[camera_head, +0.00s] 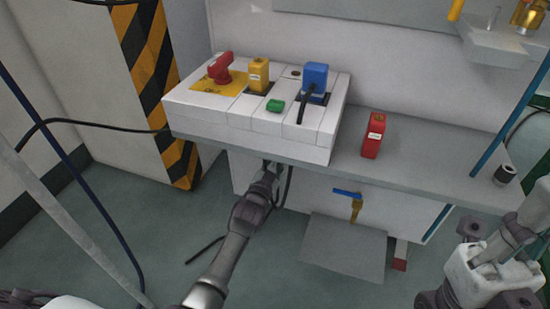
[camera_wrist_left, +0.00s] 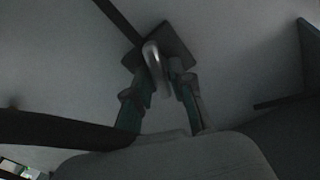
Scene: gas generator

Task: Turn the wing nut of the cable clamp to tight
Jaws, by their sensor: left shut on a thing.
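The cable clamp shows in the left wrist view as a dark square plate (camera_wrist_left: 178,42) with a dark cable running up and left from it. A pale curved metal piece (camera_wrist_left: 153,56) in front of the plate looks like the wing nut. The fingers of my left gripper (camera_wrist_left: 167,75) are closed around it, one on each side. In the head view my left gripper (camera_head: 270,172) is at the front of the bench, just below the white panel box, and hides the clamp.
The white panel box (camera_head: 250,128) carries a red switch (camera_head: 222,70), a yellow plug (camera_head: 258,75), a green button (camera_head: 275,105) and a blue plug (camera_head: 314,80). A red block (camera_head: 374,135) stands on the grey bench (camera_head: 430,160). A blue-handled valve (camera_head: 350,194) is below, right of my left arm.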

